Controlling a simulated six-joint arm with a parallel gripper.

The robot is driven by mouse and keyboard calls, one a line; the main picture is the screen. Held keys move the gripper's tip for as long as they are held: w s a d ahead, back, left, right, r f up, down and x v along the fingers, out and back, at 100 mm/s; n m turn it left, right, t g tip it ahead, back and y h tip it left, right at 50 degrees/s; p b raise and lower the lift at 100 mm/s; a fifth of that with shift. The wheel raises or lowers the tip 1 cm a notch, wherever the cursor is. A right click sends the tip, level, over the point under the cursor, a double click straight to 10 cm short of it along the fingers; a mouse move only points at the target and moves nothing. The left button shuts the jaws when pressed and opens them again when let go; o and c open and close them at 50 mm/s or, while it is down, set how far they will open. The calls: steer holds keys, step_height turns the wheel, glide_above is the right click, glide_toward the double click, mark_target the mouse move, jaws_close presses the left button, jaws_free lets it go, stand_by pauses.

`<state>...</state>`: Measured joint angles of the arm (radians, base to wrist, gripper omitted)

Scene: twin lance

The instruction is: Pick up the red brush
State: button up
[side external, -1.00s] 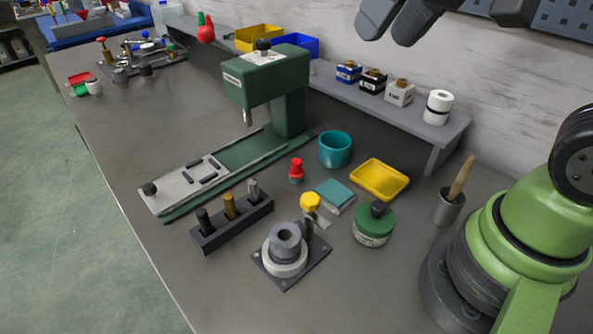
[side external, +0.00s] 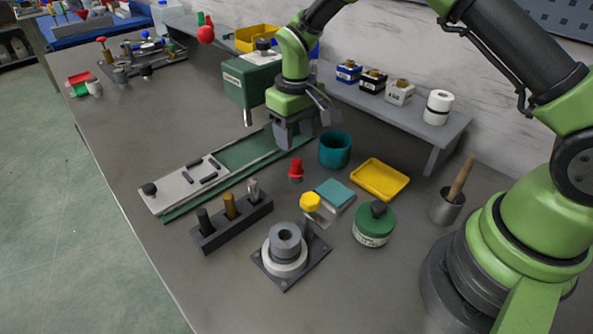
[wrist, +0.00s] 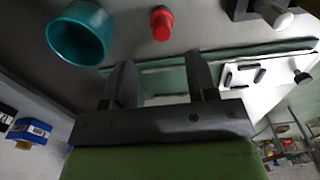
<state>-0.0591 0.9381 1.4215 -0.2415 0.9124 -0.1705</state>
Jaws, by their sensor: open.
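A small red piece (side external: 296,168) stands upright on the grey bench, between the green press and the teal cup. It is the likeliest red brush, though bristles cannot be made out. It also shows at the top of the wrist view (wrist: 161,22). My gripper (side external: 297,140) hangs in front of the press column, up and behind the red piece in the side view. In the wrist view its two dark fingers (wrist: 160,75) are apart with nothing held between them. The red piece lies beyond the fingertips, not touching them.
The teal cup (side external: 335,150) stands close to the red piece. The green press (side external: 250,80) and its long bed (side external: 185,190) are on the left. A black holder (side external: 232,225), yellow tray (side external: 380,179), green jar (side external: 374,225) and yellow-knobbed piece (side external: 311,202) stand nearby.

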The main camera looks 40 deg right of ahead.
mark_target(296, 161)
steer(key=f, duration=0.7)
steer(key=shift+s+a, duration=0.2)
steer(key=shift+c, duration=0.3)
jaws_close()
